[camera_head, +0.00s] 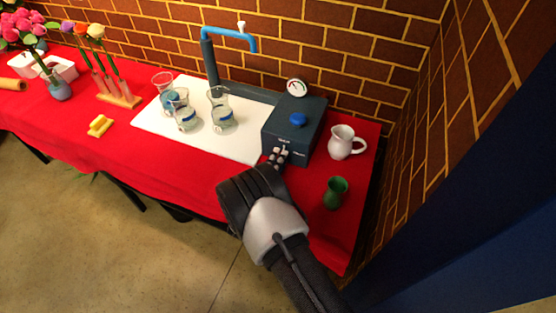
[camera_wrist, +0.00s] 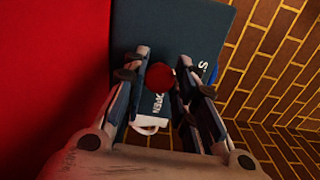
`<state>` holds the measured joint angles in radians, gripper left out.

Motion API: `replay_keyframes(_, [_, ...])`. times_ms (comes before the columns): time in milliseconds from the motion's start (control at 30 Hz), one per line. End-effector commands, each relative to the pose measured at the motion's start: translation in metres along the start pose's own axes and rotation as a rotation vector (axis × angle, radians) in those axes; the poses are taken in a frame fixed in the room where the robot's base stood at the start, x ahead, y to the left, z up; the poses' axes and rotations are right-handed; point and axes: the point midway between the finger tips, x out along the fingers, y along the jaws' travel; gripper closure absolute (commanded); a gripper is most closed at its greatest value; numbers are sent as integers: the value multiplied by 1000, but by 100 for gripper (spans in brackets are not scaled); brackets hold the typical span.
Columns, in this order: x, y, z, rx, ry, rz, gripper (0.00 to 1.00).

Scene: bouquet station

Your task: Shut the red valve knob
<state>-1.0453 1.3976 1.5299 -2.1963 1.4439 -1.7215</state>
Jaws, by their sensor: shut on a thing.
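The red valve knob (camera_wrist: 160,77) shows in the wrist view as a round red disc on the dark blue-grey valve box. My gripper (camera_wrist: 168,74) has its two fingers on either side of the knob and is shut on it. Lettering reading "OPEN" and part of another word show on the box beside it. In the head view my gripper (camera_head: 278,156) is at the front face of the valve box (camera_head: 311,118) and hides the knob. The knob's turn angle cannot be told.
A blue knob (camera_head: 298,120) and a gauge (camera_head: 297,88) are on the box. A blue tap (camera_head: 232,34) rises behind glass beakers (camera_head: 222,115) on a white mat (camera_head: 240,148). A white pitcher (camera_head: 343,144) and green vase (camera_head: 335,193) stand close on the right.

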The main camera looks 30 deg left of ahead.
Motion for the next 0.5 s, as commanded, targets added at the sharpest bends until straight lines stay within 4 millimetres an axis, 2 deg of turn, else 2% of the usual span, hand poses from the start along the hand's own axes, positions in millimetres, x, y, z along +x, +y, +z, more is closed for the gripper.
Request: replay_keyframes(500, [0,0,0,-39,0,0,98])
